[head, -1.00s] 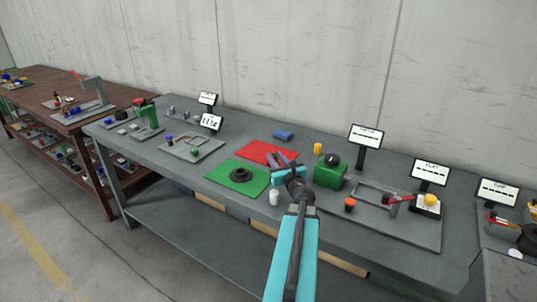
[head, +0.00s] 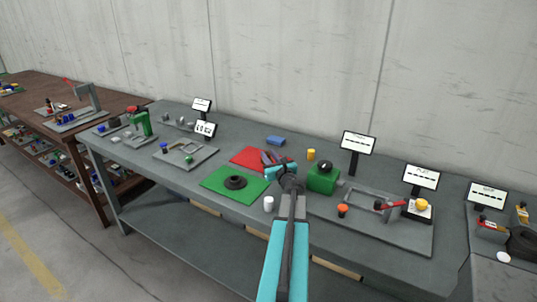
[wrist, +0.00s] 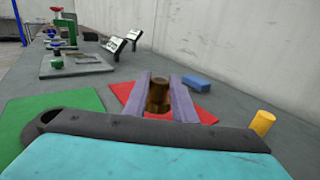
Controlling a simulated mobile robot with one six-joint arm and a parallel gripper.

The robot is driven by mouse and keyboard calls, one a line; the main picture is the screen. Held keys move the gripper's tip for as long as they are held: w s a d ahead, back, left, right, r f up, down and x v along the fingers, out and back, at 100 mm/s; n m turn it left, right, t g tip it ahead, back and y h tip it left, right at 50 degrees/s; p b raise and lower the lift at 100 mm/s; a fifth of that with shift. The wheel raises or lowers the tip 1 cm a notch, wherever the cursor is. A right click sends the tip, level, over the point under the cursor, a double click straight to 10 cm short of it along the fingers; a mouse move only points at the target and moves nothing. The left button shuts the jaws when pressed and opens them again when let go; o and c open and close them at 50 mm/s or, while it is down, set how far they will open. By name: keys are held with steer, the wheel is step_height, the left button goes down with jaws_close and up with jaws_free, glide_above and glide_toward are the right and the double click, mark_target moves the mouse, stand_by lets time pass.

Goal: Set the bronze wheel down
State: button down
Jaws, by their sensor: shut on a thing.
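In the wrist view the bronze wheel (wrist: 158,96) is a brown, rounded piece between the two purple-grey fingers of my gripper (wrist: 160,100). The fingers are shut on it, and the red mat (wrist: 125,92) shows behind and beside it. In the head view my gripper (head: 272,159) is over the right part of the red mat (head: 246,154). The wheel cannot be made out there. I cannot tell whether the wheel touches the mat.
A blue block (head: 275,141), a yellow cylinder (head: 311,154), a white cylinder (head: 269,203) and a green block (head: 322,180) stand nearby. Sign stands line the back.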

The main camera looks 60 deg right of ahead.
mark_target(268, 154)
steer(key=shift+w+d+f+p, duration=0.1)
steer(key=shift+w+d+p, duration=0.3)
steer(key=shift+w+d, duration=0.5)
steer(key=shift+w+d+f+p, duration=0.1)
steer(key=shift+w+d+p, duration=0.35)
steer(key=shift+d, duration=0.8)
steer(key=shift+w+d+f+p, duration=0.1)
steer(key=shift+w+d+p, duration=0.25)
steer(key=shift+w+d, duration=0.55)
steer(key=shift+s+d, duration=0.2)
steer(key=shift+f+p, duration=0.75)
steer(key=shift+f, duration=1)
steer(key=shift+f, duration=0.15)
steer(key=c, duration=1.5)
jaws_free()
steer(key=shift+o, duration=0.2)
